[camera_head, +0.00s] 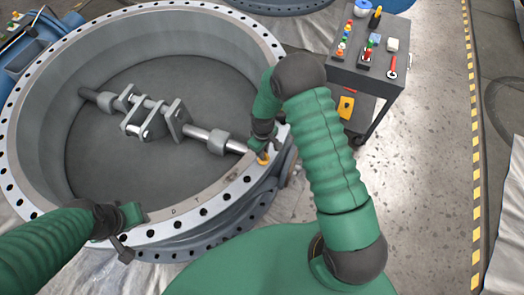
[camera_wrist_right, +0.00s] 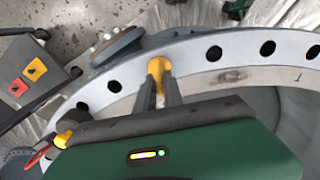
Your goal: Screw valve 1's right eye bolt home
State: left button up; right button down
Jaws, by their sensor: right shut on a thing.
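The large round valve 1 (camera_head: 190,204) lies open side up, with a pale flange full of bolt holes. A yellow eye bolt (camera_head: 264,157) stands at the right part of its flange, and it also shows in the right wrist view (camera_wrist_right: 157,68). My right gripper (camera_head: 262,150) is shut on the eye bolt from above. Its two grey fingers (camera_wrist_right: 159,88) stand on either side of the bolt in the wrist view. The bolt's lower end and thread are hidden. My left gripper (camera_head: 121,240) hangs over the near left flange, away from the bolt; its jaw opening is unclear.
A dark tool cart (camera_head: 372,85) with small coloured items stands beyond my right arm. The valve's shaft and brackets (camera_head: 150,112) cross the bore. A blue-grey valve edge (camera_head: 275,6) shows at the back. Open floor (camera_head: 425,140) lies to the right, beside a yellow-black stripe.

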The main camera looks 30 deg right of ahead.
jog(key=m, duration=0.3)
jog(key=shift+d+m, duration=0.2)
jog(key=shift+m, duration=0.2)
jog(key=m, duration=0.4)
jog(key=shift+s+p, duration=0.1)
jog(key=shift+p, duration=0.2)
jog(key=m, duration=0.5)
jog(key=shift+s+a+m+p, duration=0.1)
jog(key=shift+m+p, duration=0.2)
jog(key=shift+a+f+m, duration=0.1)
jog(key=shift+m, duration=1.3)
jog(key=shift+s, duration=0.1)
jog(key=c, duration=1.6)
grip_release()
jog(key=shift+o, duration=0.7)
